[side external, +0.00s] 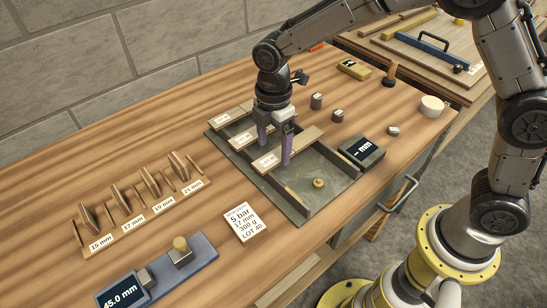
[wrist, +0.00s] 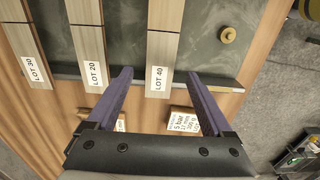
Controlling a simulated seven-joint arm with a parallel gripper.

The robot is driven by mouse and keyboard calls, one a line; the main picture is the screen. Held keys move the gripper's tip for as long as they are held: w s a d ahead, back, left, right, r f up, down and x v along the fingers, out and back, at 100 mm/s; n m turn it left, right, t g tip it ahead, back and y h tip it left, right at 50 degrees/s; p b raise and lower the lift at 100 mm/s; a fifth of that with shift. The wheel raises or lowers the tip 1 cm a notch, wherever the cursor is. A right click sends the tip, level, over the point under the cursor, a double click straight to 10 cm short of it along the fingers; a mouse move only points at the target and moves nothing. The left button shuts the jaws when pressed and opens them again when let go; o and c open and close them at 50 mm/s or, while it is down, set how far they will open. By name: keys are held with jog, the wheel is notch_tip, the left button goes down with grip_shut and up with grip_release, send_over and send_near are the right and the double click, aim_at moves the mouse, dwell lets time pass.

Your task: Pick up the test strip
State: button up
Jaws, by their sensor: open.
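Pale wooden strips lie side by side across a dark tray frame. The LOT 40 strip (wrist: 163,45) is the rightmost in the wrist view and the nearest in the side view (side external: 306,138). The LOT 20 strip (wrist: 87,45) and LOT 30 strip (wrist: 25,42) lie to its left. My gripper (side external: 274,154) is open over the tray, with its purple fingers around the LOT 40 strip's labelled end. In the wrist view my gripper (wrist: 160,76) has one fingertip on each side of that strip. I cannot tell whether the fingers touch it.
A lot card (side external: 246,222) reads 5 bar, 17 mm, 300 g, LOT 40. A rack of labelled pieces (side external: 140,218) and a blue gauge (side external: 160,270) stand at the left front. A dark meter (side external: 362,152) and small weights (side external: 316,101) stand right of the tray.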

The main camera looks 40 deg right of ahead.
notch_tip(320, 180, down, 2)
grip_shut()
dwell(0.6)
